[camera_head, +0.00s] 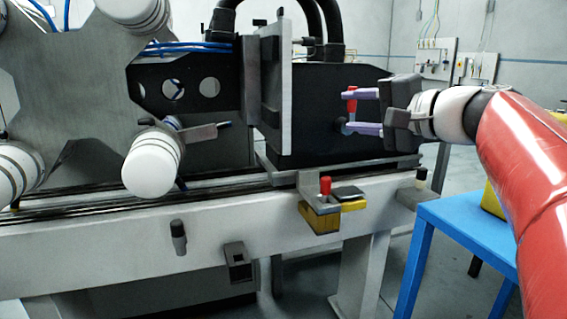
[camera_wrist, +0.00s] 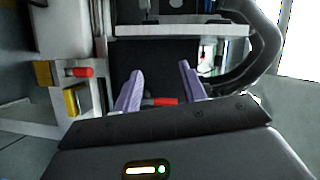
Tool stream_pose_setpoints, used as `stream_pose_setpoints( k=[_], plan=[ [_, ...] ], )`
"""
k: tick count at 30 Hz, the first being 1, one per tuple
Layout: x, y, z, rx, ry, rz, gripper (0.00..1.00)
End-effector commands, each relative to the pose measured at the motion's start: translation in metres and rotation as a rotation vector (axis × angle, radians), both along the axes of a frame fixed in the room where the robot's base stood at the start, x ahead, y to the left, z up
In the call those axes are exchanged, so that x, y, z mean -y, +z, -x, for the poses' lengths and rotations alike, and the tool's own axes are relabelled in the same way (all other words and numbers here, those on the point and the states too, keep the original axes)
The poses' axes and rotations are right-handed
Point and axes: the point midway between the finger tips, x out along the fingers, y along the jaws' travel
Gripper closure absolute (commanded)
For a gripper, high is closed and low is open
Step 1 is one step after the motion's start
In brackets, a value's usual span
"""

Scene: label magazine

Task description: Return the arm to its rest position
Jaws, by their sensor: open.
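My gripper (camera_head: 346,111) is open at the right end of the machine, its two purple fingers pointing left. In the wrist view my gripper (camera_wrist: 160,70) shows its fingers spread apart. A red handle (camera_head: 351,103) shows between the fingers in the head view, in front of the black housing. In the wrist view the red handle (camera_wrist: 162,101) also lies between them, low near the finger bases. I cannot tell whether a finger touches it; the jaws are not closed on it. My red arm reaches in from the right, above the blue table (camera_head: 462,229).
The machine's grey beam (camera_head: 120,246) runs across below. A red-knobbed clamp (camera_head: 325,186) with yellow blocks sits on its front. An upright plate (camera_head: 287,90) and black housing (camera_head: 300,140) stand left of my gripper. Black hoses (camera_head: 333,22) curve above. Open space lies above my arm.

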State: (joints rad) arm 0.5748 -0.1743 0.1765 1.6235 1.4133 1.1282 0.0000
Motion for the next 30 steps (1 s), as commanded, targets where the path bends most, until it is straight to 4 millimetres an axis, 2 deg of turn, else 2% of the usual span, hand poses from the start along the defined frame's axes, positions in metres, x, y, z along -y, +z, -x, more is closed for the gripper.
stream_pose_setpoints(
  k=[5,8,9,12,15,18,21,23,30],
  plan=[
    [-0.028,-0.069,0.033,-0.124,0.01,0.216,0.59],
    [-0.037,-0.125,0.067,-0.207,0.025,0.404,0.59],
    [-0.038,-0.151,0.085,-0.24,0.036,0.494,0.59],
    [-0.032,-0.211,0.131,-0.302,0.071,0.732,0.59],
    [-0.016,-0.261,0.172,-0.334,0.115,0.955,0.59],
    [0.001,-0.298,0.202,-0.341,0.159,1.133,0.59],
    [0.014,-0.321,0.221,-0.335,0.193,1.256,0.59],
    [0.018,-0.329,0.227,-0.331,0.207,1.303,0.59],
    [0.024,-0.336,0.232,-0.329,0.218,1.345,0.59]
  ],
)
